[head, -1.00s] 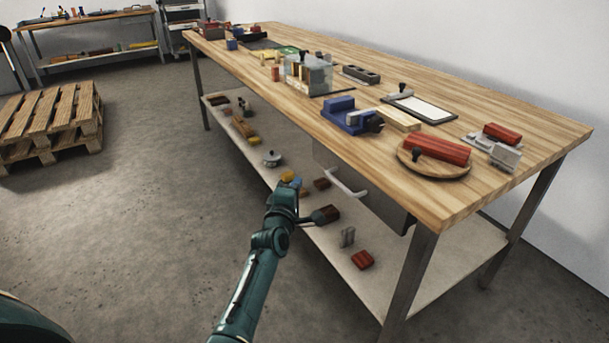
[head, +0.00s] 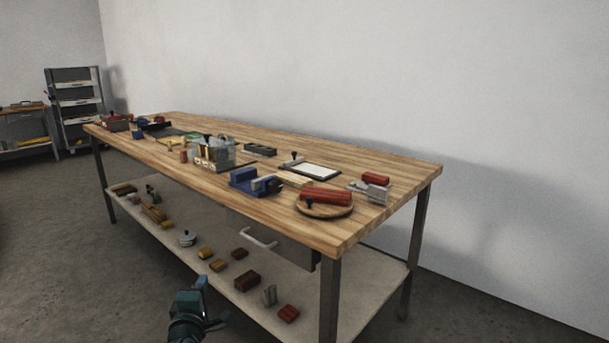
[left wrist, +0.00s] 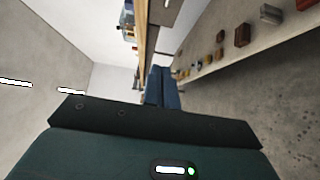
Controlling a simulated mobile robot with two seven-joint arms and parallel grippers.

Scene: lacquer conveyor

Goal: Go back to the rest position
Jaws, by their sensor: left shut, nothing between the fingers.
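My left gripper (head: 203,283) shows at the bottom of the head view, in front of the workbench's lower shelf and apart from it. Its blue fingers also show in the left wrist view (left wrist: 162,88), closed together with nothing between them. My right gripper is in neither view. The workbench (head: 385,171) has a wooden top and stands to the right of and beyond my left gripper.
The lower shelf (head: 262,311) holds several small blocks. A drawer with a pale handle (head: 258,237) hangs under the top. On the top are a blue vise (head: 250,181), a red block on a round board (head: 326,197) and a clear bin (head: 215,152). Floor at left is clear.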

